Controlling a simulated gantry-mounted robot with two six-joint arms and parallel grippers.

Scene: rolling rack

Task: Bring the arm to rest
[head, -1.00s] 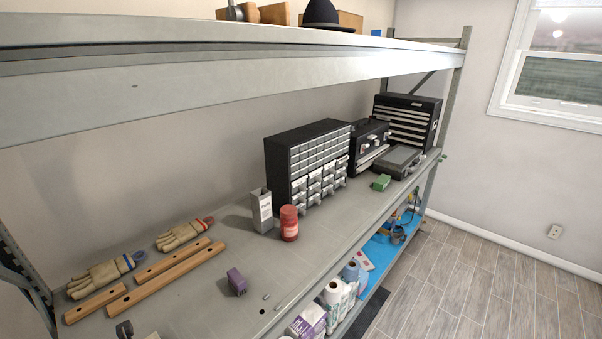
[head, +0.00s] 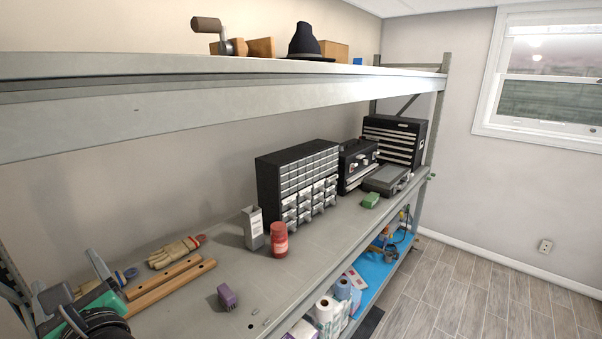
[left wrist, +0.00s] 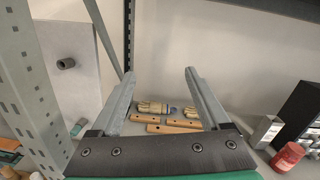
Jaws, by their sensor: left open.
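My left gripper shows at the lower left of the head view (head: 82,302), partly cut off by the frame. In the left wrist view its two grey fingers (left wrist: 159,76) stand wide apart with nothing between them. The gripper is over the left end of the rack's middle shelf (head: 180,310). Beyond the fingers in the wrist view lie work gloves (left wrist: 152,107) and wooden bars (left wrist: 172,129). My right gripper is not in view.
On the shelf stand a grey box (head: 253,228), a red can (head: 279,240), a purple block (head: 227,296) and a drawer cabinet (head: 300,185). The upper shelf (head: 200,105) runs above. A rack post (left wrist: 35,85) is close on the left in the wrist view.

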